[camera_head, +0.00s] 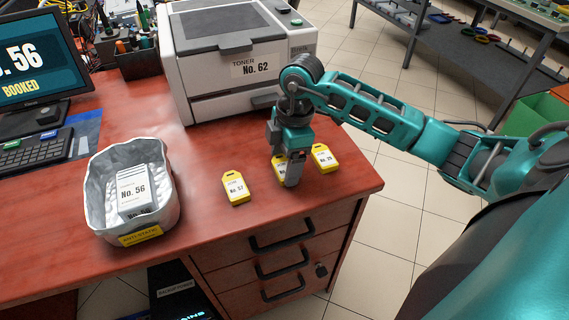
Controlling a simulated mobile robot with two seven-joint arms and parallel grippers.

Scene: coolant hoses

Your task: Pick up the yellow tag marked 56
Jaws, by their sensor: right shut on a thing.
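Three yellow tags are in a row on the red desk near its front right edge. The left tag (236,188) lies flat and seems to read No. 57. The right tag (324,157) has a number too small to read surely. The middle tag (278,168) is mostly hidden behind my right gripper (291,178), so its number cannot be read. My right gripper points down and is shut on this middle tag, at about desk height. My left gripper is not in view.
A grey anti-static bin (101,197) holds a white box marked No. 56. A printer (205,103) marked Toner No. 62 stands behind. A monitor (36,58) shows "56 BOOKED". The red desk (210,146) is clear between bin and tags.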

